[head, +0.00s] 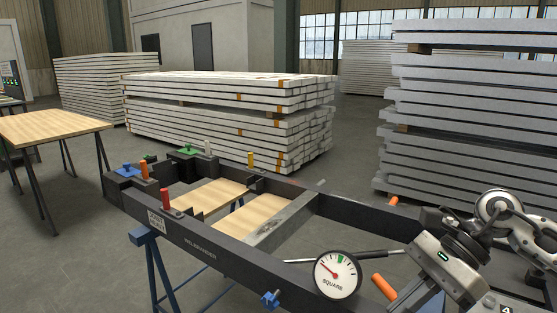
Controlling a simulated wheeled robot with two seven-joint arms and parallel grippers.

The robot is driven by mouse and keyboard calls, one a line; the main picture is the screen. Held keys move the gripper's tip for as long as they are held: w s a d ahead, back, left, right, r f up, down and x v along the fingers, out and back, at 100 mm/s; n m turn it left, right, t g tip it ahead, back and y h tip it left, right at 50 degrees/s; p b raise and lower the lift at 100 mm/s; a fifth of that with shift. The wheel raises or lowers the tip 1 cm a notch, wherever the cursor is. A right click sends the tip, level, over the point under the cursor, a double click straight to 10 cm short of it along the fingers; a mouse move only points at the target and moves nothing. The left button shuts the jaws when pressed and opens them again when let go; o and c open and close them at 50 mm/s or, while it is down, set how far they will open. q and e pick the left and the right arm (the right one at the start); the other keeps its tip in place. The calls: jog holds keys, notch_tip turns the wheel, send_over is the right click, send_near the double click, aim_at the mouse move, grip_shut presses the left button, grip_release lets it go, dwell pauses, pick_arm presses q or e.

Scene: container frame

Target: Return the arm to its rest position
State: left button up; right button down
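My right arm comes in from the right edge, over the near right corner of the dark frame (215,250). The grey housing at its end, my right gripper (445,268), carries a small green light. Its fingers cannot be made out, so I cannot tell whether it is open or shut or holds anything. My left arm and gripper are not in view.
A round gauge marked SQUARE (337,274) stands at the frame's near side, left of my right arm. Orange (384,287) and red (166,201) handles stick up along the frame. A wooden table (50,126) stands left; stacked beams (225,110) lie behind.

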jog(key=a+r+m+t+y+p, duration=0.1)
jog(key=a+r+m+t+y, duration=0.2)
jog(key=a+m+t+y, duration=0.75)
notch_tip(320, 180, down, 10)
jog(key=m+t+h+p, duration=0.1)
jog(key=m+t+h, duration=0.9)
jog(key=m, duration=2.2)
jog(key=s+d+f+m+g+h, duration=0.2)
jog(key=s+f+m+g+h, duration=0.4)
jog(key=f, duration=0.7)
jog(key=s+m+g, duration=0.2)
jog(key=s+m, duration=0.2)
jog(key=m, duration=0.1)
